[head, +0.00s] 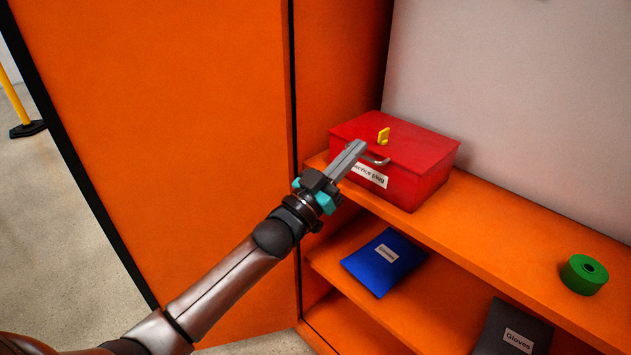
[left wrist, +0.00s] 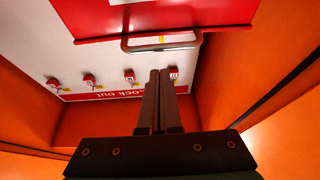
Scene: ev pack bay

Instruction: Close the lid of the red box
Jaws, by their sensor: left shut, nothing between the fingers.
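The red box (head: 425,185) stands on the top shelf of the orange cabinet, with a white "service plug" label (head: 370,175) on its front. Its lid (head: 410,147) looks down flat, with no gap that I can make out. A small yellow piece (head: 383,136) stands up on the lid. A grey metal handle (head: 377,161) is at the front; it also shows in the left wrist view (left wrist: 162,48). My left gripper (head: 359,147) is shut and empty, its tips in front of the box near the handle, hiding part of the front. I cannot tell if they touch. My right gripper is out of view.
The orange cabinet door (head: 160,130) stands open at the left. A green roll (head: 584,274) sits on the top shelf (head: 510,240) at the right; the shelf between is clear. Below lie a blue packet (head: 385,262) and a dark "Gloves" packet (head: 512,330). A lock-out board (left wrist: 110,65) shows in the wrist view.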

